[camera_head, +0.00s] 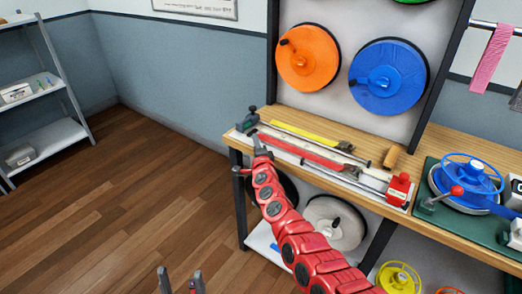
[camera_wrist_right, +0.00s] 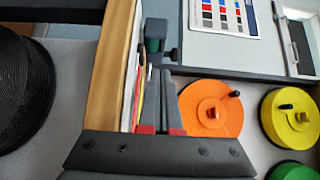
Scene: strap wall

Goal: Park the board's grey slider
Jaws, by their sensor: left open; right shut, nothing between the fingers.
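The board (camera_head: 345,181) is a long pale strip on the workbench, with metal rails, a yellow strap (camera_head: 300,131) and a red strap (camera_head: 300,151) along it. A dark grey block with a green part (camera_head: 247,121) is at its left end; it also shows in the right wrist view (camera_wrist_right: 157,36). A red block (camera_head: 399,189) is at its right end. I cannot tell for sure which part is the grey slider. My right gripper (camera_head: 260,146) is shut and empty over the board's left end, close to the grey block. My left gripper (camera_head: 180,281) is open and empty, low over the floor.
Orange (camera_head: 308,57) and blue (camera_head: 388,76) reels hang on the panel behind. A wooden handle (camera_head: 391,157) lies right of the straps. A green mat (camera_head: 445,205) with a blue reel is further right. Grey shelves (camera_head: 52,137) stand far left; the floor between is clear.

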